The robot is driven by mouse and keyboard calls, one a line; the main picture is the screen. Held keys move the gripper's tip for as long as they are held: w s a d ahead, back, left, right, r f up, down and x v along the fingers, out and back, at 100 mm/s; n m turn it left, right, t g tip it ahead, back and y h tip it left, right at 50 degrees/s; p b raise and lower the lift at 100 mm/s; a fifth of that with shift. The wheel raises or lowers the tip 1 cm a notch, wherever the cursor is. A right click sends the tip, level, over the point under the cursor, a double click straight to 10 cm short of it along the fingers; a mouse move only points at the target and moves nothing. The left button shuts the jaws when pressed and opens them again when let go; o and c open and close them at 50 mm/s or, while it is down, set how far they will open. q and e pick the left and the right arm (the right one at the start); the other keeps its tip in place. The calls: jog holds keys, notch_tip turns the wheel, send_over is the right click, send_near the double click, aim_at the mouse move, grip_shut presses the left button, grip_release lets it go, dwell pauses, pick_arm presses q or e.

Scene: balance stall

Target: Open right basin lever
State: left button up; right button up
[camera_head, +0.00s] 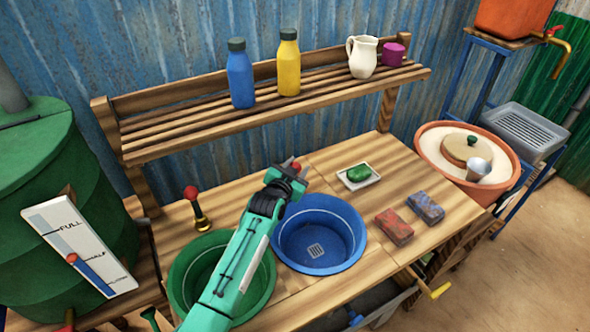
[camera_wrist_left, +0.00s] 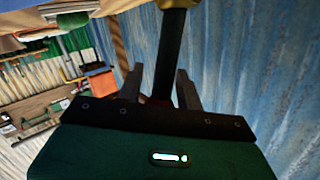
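The right basin lever shows its red knob (camera_head: 296,166) at the gripper behind the blue basin (camera_head: 320,262); its lower part is hidden in the head view. In the left wrist view its dark stem (camera_wrist_left: 173,50) runs between my fingers, with a bit of red low between them. My left gripper (camera_head: 291,174) is at the knob, its fingers (camera_wrist_left: 159,85) apart with a gap left of the stem; contact is unclear. The left basin lever (camera_head: 192,195), red-knobbed with a brass base, stands behind the green basin (camera_head: 178,290). My right gripper is not in view.
A soap dish (camera_head: 347,183) with green soap, a red sponge (camera_head: 394,227) and a blue sponge (camera_head: 426,207) lie right of the blue basin. A shelf (camera_head: 200,130) with bottles and a jug runs behind. My left arm crosses the green basin.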

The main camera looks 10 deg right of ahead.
pick_arm(q)
jog(key=shift+o, duration=0.2)
jog(key=shift+s+f, duration=0.1)
jog(key=shift+a+f, duration=0.1)
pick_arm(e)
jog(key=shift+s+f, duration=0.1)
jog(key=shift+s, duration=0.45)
